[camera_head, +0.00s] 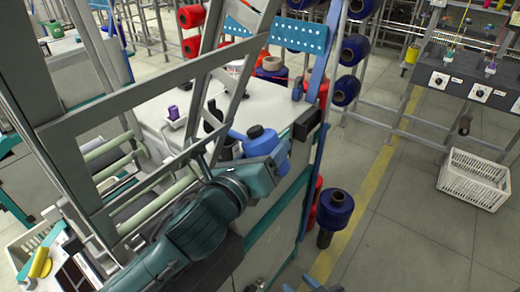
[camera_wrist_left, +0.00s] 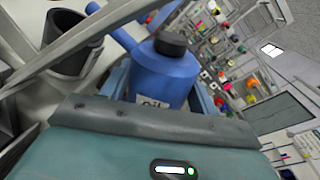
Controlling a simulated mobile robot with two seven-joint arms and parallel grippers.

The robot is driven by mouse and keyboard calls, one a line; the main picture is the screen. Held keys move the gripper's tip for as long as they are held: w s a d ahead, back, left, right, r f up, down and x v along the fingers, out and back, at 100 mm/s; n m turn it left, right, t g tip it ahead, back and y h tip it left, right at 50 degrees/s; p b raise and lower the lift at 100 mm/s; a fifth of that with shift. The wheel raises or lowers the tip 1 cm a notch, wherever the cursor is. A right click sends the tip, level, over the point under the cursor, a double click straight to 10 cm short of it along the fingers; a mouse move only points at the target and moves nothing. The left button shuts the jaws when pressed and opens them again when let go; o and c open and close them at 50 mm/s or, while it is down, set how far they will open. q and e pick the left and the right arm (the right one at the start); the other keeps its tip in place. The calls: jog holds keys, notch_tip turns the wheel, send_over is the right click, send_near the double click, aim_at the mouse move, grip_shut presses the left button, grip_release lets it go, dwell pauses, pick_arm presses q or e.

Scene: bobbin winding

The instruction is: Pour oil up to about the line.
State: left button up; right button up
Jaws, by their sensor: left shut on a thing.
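A blue oil can (camera_head: 262,143) with a dark cap and a spout pointing left is held in my left gripper (camera_head: 268,160), above the front right part of the white machine top. In the left wrist view the oil can (camera_wrist_left: 170,72) stands between the fingers, tilted in that picture, its label partly hidden. A dark open cup-like vessel (camera_wrist_left: 72,45) is left of it, near the spout; a dark vessel also shows in the head view (camera_head: 213,122). I cannot make out a fill line or any oil. My right gripper (camera_head: 312,284) barely shows at the bottom edge.
A grey metal frame (camera_head: 150,100) crosses in front of the machine top (camera_head: 160,105). A small purple bobbin (camera_head: 173,112) is on the top. Red and blue spools (camera_head: 335,208) hang at the machine's right side. A white crate (camera_head: 474,180) stands on the floor at right.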

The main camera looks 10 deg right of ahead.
pick_arm(q)
jog(key=shift+r+n+p, duration=0.3)
jog(key=shift+r+p, duration=0.1)
jog(key=shift+p, duration=0.35)
jog(key=shift+a+r+n+g+p, duration=0.1)
jog(key=shift+r+n+g+p, duration=0.6)
jog(key=shift+p, duration=2)
dwell(2.5)
jog(key=shift+r+n+t+p, duration=0.25)
jog(key=shift+n+t+p, duration=0.05)
jog(key=shift+p, duration=0.1)
dwell(1.6)
